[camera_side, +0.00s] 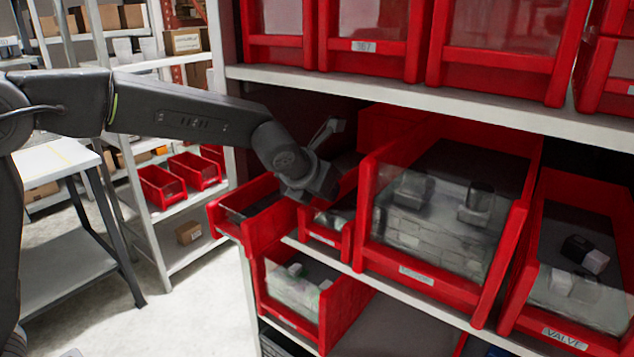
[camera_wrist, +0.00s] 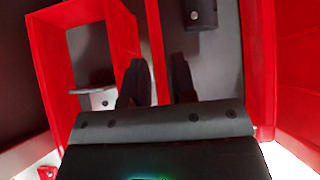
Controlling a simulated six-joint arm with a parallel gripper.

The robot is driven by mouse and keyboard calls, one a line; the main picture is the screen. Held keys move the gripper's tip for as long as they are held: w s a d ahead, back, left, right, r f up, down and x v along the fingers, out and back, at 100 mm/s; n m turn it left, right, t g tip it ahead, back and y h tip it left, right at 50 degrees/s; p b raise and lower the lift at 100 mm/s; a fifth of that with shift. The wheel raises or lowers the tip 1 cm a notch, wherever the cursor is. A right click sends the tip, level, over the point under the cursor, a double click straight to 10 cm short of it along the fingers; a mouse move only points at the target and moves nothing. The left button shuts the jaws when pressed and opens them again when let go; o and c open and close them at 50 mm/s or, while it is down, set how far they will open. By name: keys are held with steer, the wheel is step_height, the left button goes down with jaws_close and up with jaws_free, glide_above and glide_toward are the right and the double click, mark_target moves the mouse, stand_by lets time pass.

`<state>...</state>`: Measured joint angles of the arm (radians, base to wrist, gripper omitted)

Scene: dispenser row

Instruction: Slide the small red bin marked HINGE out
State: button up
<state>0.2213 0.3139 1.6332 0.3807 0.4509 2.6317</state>
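Small red open-topped bins stand on the lower shelf. The narrow bin (camera_side: 324,230) has a small white label that is too blurred to read, so I cannot confirm HINGE. My gripper (camera_side: 312,187) points down at this bin's upper edge, beside the red bin on its left (camera_side: 262,226). In the wrist view my two dark fingers (camera_wrist: 157,82) stand on either side of a thin red wall (camera_wrist: 155,42). The wall nearly fills the gap; I cannot tell whether they press on it. A dark object (camera_wrist: 200,14) lies in the right compartment.
A large red bin (camera_side: 475,292) with a clear front stands close on the right, with the VALVE bin (camera_side: 600,345) beyond it. An upper shelf (camera_side: 430,98) with red bins hangs above my arm. Another bin (camera_side: 335,312) is below.

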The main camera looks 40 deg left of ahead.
mark_target(299, 214)
steer(key=shift+w+f, duration=0.1)
jaws_close()
stand_by(0.5)
steer(key=shift+s, duration=4.6)
steer(key=shift+o, duration=1.6)
jaws_free()
